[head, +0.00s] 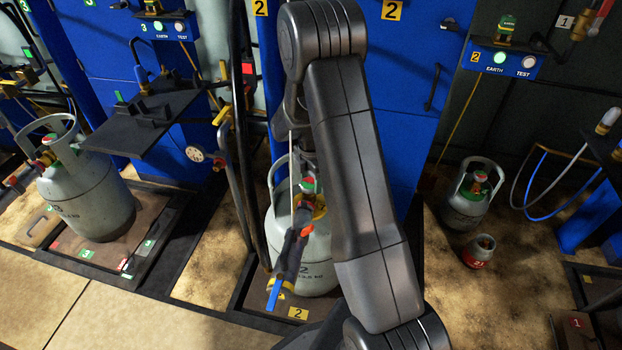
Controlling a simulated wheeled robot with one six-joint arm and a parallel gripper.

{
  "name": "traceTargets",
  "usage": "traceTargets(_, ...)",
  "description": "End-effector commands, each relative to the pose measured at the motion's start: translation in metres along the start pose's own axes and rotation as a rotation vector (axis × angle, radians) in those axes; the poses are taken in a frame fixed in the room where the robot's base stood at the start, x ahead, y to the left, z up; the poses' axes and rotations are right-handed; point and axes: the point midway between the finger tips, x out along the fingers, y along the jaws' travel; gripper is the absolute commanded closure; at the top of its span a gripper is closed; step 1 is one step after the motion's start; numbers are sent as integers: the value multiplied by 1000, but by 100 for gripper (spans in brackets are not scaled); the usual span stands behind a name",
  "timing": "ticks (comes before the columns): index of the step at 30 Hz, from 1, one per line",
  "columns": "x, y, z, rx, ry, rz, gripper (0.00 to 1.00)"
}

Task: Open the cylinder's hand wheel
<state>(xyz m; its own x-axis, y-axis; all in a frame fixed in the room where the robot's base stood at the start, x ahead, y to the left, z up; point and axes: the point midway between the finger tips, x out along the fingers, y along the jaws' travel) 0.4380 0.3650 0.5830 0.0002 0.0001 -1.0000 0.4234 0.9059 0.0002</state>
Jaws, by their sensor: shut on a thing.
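The grey-white cylinder (318,250) marked 2 stands upright on the scale at the centre, partly hidden behind my arm. Its hand wheel (308,186), green and red, shows at the top inside the collar. A filling head (287,250) with a blue-tipped lever is at the cylinder's valve, in front of its body. My gripper (306,168) reaches down from above and is shut at the hand wheel. My arm link hides most of the gripper, so the exact finger contact cannot be seen.
A grey cylinder (468,208) and a small red-and-grey one (478,253) stand on the floor at right. Dark hoses and a gauge (195,153) hang left of my arm. Blue cabinets (405,90) close the back.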

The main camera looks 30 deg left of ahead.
Motion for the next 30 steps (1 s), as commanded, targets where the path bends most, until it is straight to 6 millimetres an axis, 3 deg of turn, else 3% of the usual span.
traceTargets(12, 1, 0, 0, -6, 1, -2, 66)
traceTargets(13, 1, 0, 0, -6, 1, -2, 39)
traceTargets(16, 1, 0, 0, -6, 1, -2, 21)
traceTargets(25, -2, 0, 0, -5, 0, 0, 21)
traceTargets(30, -21, 1, 0, -5, -1, 3, 21)
